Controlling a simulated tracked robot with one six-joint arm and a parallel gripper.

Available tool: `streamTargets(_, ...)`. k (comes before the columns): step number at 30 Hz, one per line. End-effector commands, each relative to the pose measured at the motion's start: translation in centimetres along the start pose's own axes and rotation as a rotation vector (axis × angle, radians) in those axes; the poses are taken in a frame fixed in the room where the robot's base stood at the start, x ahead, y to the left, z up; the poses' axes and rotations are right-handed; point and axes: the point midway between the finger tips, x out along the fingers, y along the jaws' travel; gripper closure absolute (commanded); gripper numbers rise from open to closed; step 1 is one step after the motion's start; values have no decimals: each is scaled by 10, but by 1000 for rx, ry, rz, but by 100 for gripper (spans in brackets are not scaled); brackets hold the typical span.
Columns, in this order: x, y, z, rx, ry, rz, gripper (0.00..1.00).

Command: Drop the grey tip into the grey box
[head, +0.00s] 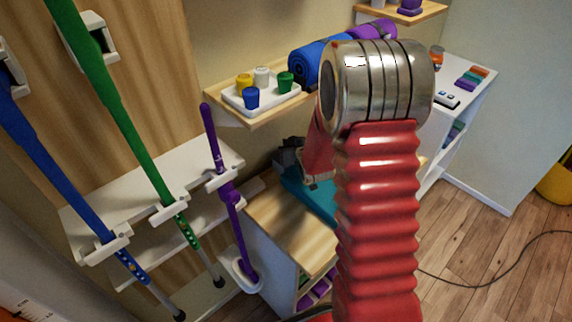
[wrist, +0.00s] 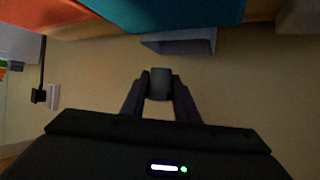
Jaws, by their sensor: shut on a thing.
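The grey tip (wrist: 160,84) is held between the two dark fingers of my gripper (wrist: 160,95) in the wrist view. In the head view my gripper (head: 287,157) is a small dark shape beyond my red arm, near the teal cloth or mat; the tip cannot be made out there. A grey box-like thing (wrist: 185,46) shows at the top of the wrist view, beyond the tip and apart from it, next to the teal surface (wrist: 180,14). It looks like the grey box, but its inside is not visible. I cannot make it out in the head view.
A wooden-topped cabinet (head: 283,222) stands below my gripper. A shelf above it holds a white tray (head: 236,103) with yellow, white, green and blue tips, beside blue and purple rolls. Green, blue and purple sticks stand at the left. My arm hides much of the middle.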

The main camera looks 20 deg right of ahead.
Motion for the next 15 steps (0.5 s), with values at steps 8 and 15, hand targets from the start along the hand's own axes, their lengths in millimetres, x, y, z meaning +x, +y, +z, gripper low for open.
streamTargets(8, 1, 0, 1, 0, 1, 0, 100)
streamTargets(15, 1, 0, 1, 0, 1, 0, 59)
